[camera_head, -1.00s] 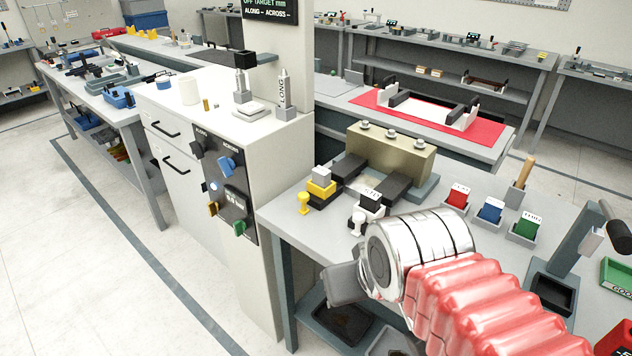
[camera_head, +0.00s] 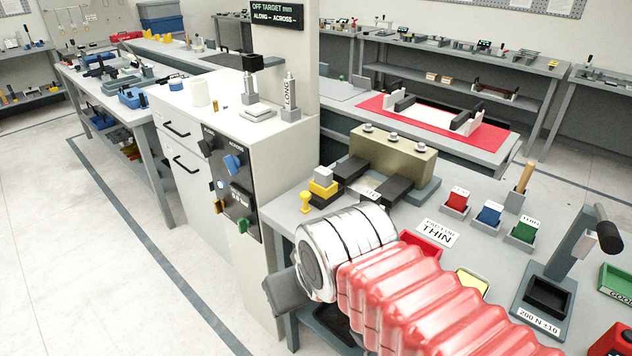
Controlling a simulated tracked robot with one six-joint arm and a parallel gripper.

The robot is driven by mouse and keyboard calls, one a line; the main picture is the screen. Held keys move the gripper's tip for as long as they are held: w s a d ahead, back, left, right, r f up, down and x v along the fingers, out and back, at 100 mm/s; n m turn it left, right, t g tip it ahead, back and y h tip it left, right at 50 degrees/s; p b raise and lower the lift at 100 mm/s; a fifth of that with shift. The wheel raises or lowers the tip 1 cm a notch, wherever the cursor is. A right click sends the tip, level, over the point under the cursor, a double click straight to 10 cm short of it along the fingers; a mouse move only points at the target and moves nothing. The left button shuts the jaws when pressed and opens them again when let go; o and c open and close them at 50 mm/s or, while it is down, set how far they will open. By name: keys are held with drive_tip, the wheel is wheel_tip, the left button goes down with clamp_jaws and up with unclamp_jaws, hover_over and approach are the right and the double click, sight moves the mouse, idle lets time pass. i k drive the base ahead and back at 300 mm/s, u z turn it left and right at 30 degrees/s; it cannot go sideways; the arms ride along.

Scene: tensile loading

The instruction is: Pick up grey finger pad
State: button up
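I cannot pick out the grey finger pad for certain. A small light grey block (camera_head: 323,173) sits on a yellow holder (camera_head: 322,189) at the left of the near bench. Dark grey blocks (camera_head: 386,187) lie in front of a tan fixture block (camera_head: 392,156). My gripper (camera_head: 287,294) shows only as a dark grey part at the end of my silver wrist, low over the bench's front left corner. Its fingertips and any held thing are not clearly visible. My arm hides part of the bench.
Red (camera_head: 456,200), blue (camera_head: 490,213) and green (camera_head: 527,228) labelled blocks stand in grey holders. A THIN label (camera_head: 437,233), a red tray (camera_head: 421,243) and a black press (camera_head: 548,295) lie nearby. A white cabinet (camera_head: 228,160) with knobs stands left. Floor at the left is open.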

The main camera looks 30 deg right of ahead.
sight(323, 176)
drive_tip(key=u, duration=0.05)
drive_tip(key=i, duration=0.95)
drive_tip(key=z, duration=0.05)
